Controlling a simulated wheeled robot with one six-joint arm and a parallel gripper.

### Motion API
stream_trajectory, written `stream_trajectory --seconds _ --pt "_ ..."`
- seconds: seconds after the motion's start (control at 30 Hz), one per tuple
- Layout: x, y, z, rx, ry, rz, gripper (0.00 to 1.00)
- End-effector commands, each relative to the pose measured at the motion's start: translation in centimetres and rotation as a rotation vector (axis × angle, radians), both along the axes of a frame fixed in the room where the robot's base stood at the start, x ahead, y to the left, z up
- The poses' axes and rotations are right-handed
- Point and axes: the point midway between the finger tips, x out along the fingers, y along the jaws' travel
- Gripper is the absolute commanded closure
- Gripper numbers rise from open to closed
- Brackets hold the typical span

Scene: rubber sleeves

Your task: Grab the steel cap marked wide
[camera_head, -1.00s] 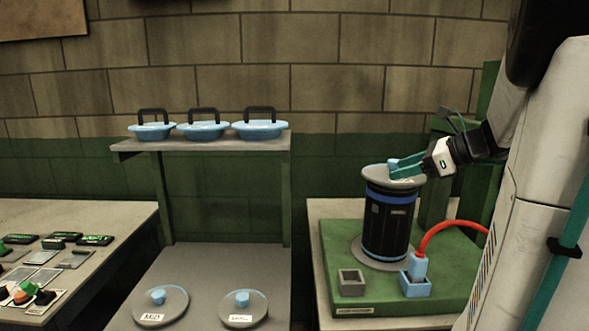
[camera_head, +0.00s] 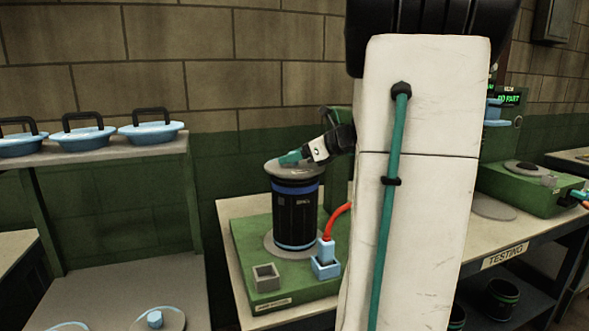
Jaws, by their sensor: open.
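A round grey steel cap (camera_head: 300,173) lies on top of a black canister (camera_head: 295,215) with blue bands, on the green base. I cannot read any marking on it. My gripper (camera_head: 290,158) is at the top of this cap, its teal fingers open around or beside the cap's knob; which one I cannot tell. The fingers hide the knob. Another grey cap with a blue knob (camera_head: 155,319) lies on the low grey surface at the bottom left, cut by the frame edge with its label out of view.
Blue lids with black handles (camera_head: 151,132) stand on a shelf at the left. My white arm column blocks the middle right. A testing bench (camera_head: 505,256) stands at the right.

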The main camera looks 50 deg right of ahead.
Motion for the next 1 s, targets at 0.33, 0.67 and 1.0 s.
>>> stream_trajectory --seconds 0.33,0.67,1.0 --pt "0.0 0.1 0.0 0.001 0.0 0.002 1.0" --pt "0.0 0.1 0.3 -0.001 0.0 0.002 1.0" --pt "-0.1 0.1 3.9 -0.004 -0.002 0.002 1.0"
